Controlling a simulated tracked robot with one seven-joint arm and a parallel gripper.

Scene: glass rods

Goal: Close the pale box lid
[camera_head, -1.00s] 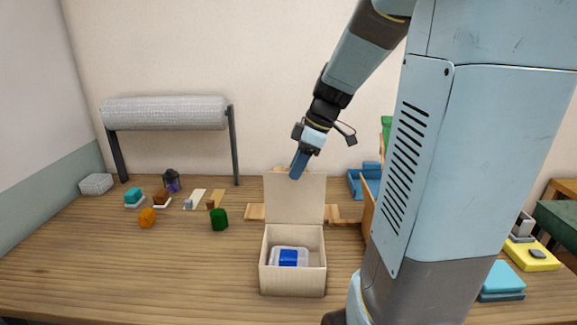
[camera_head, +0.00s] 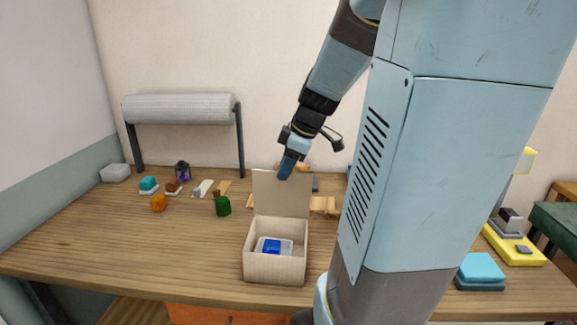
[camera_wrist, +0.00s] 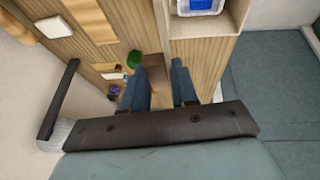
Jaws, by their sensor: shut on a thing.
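The pale box (camera_head: 274,268) stands on the wooden table with its lid (camera_head: 281,195) raised upright at the back. Inside it lies a clear container with a blue block (camera_head: 273,246). My gripper (camera_head: 287,172) is at the lid's top edge, pointing down, and is shut on the lid. In the wrist view my gripper's two blue fingers (camera_wrist: 160,82) stand apart with a pale strip between them. The box also shows there at the top (camera_wrist: 238,14), with the blue block inside. The exact contact of the fingers on the lid is too small to tell.
A green object (camera_head: 222,205), an orange object (camera_head: 158,203) and several small items lie left of the box. A paper roll on a stand (camera_head: 180,108) is at the back left. Wooden pieces lie behind the box. My body blocks the right side; blue pads (camera_head: 481,268) lie beyond it.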

